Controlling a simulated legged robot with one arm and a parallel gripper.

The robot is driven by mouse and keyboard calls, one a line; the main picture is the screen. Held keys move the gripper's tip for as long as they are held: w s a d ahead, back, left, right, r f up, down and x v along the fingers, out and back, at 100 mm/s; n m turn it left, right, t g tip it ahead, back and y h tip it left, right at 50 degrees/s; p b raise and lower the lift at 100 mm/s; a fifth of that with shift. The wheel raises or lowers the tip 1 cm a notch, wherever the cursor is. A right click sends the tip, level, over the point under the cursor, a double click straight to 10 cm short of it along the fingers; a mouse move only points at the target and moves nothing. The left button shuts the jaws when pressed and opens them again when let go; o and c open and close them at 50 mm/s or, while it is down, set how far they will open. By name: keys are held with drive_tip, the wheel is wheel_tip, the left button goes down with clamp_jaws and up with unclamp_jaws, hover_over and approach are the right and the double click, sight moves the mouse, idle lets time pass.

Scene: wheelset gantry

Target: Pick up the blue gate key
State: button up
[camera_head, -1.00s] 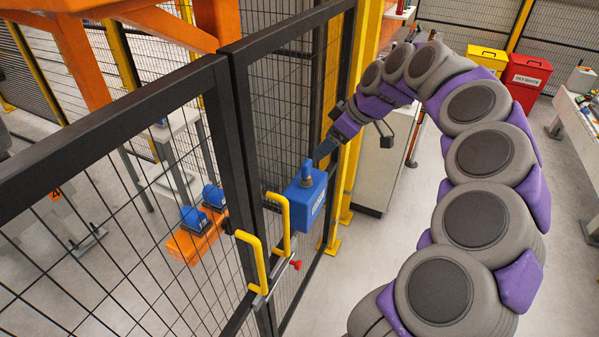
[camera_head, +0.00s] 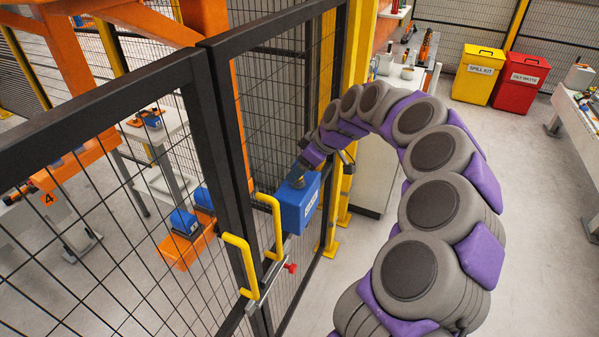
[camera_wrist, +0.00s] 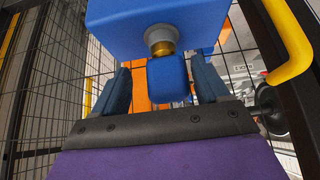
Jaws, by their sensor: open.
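The blue gate key (camera_wrist: 167,80) has a square blue head and a brass collar (camera_wrist: 161,46). It sits in a grey ring on the blue lock box (camera_wrist: 110,22). In the head view the box (camera_head: 299,207) hangs on the black mesh gate, and my gripper's end largely hides the key. My gripper (camera_wrist: 163,76) is open, with one dark blue finger on each side of the key head. Gaps show between the key and both fingers in the wrist view. In the head view my gripper (camera_head: 297,175) is just above the box.
A yellow post (camera_head: 357,90) stands close behind my wrist. A yellow bin (camera_head: 478,73) and a red bin (camera_head: 518,82) stand at the back right. The right floor is open.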

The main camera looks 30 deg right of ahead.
drive_tip(key=shift+f, duration=0.25)
drive_tip(key=shift+a+r, duration=0.15)
drive_tip(key=shift+a, duration=0.65)
drive_tip(key=c, duration=0.6)
drive_tip(key=shift+d, duration=0.5)
drive_tip(key=c, duration=0.5)
drive_tip(key=shift+o, duration=0.2)
drive_tip(key=shift+a+r, duration=0.1)
drive_tip(key=shift+a, duration=0.05)
